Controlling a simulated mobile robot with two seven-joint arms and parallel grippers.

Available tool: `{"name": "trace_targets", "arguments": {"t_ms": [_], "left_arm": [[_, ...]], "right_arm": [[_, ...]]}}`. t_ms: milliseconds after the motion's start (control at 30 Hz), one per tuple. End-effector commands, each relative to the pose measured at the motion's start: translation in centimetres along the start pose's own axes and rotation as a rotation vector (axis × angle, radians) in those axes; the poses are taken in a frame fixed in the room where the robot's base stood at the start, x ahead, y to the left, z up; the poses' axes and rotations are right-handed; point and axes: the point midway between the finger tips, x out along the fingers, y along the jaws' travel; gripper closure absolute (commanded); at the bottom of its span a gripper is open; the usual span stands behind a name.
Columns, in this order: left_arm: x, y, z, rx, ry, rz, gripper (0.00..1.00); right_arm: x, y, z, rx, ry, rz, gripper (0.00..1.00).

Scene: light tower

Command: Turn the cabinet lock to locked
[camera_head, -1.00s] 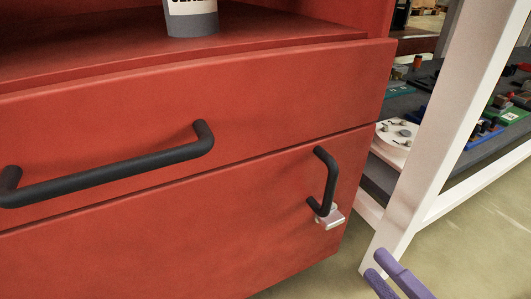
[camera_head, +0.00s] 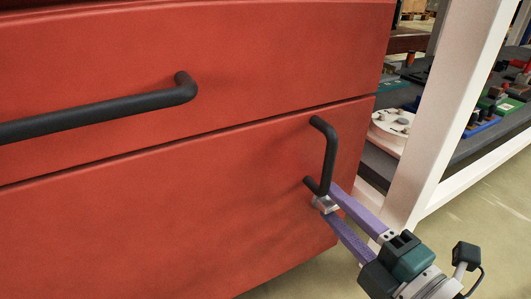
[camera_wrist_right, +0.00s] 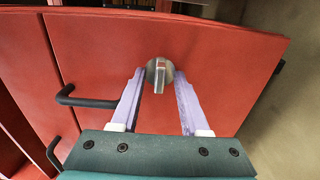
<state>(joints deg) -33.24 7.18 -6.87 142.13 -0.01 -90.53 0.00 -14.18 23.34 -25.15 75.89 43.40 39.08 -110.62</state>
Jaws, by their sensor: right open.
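The cabinet lock (camera_head: 324,203) is a small silver knob low on the red cabinet's lower panel (camera_head: 230,195), just below a black vertical handle (camera_head: 330,155). In the right wrist view the lock (camera_wrist_right: 159,76) is a round base with a raised grip bar, which points down the picture and carries a small red mark. My right gripper (camera_head: 331,204) has purple fingers and is open. In the wrist view its fingertips (camera_wrist_right: 160,77) lie on either side of the lock; whether they touch it I cannot tell. My left gripper is not in view.
A long black handle (camera_head: 100,117) crosses the upper drawer. A white frame post (camera_head: 440,110) stands right of the cabinet, near my right gripper. Behind it a grey shelf holds a white round part (camera_head: 392,124) and several coloured pieces. Open floor lies below right.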

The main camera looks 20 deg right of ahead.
Motion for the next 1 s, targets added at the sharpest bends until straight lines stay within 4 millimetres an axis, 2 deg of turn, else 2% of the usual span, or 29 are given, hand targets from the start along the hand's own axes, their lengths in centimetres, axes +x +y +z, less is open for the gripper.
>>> {"name": "trace_targets", "arguments": {"t_ms": [67, 467, 1000], "left_arm": [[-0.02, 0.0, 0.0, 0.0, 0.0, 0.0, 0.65], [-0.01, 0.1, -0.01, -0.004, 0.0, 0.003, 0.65], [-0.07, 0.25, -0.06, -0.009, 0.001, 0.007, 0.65]], "right_arm": [[-0.01, 0.02, 0.01, 0.0, 0.0, 0.0, 0.55], [-0.05, 0.0, -0.01, 0.001, 0.0, 0.0, 1.0], [-0.05, 0.04, -0.03, 0.009, 0.0, 0.001, 1.0]]}}
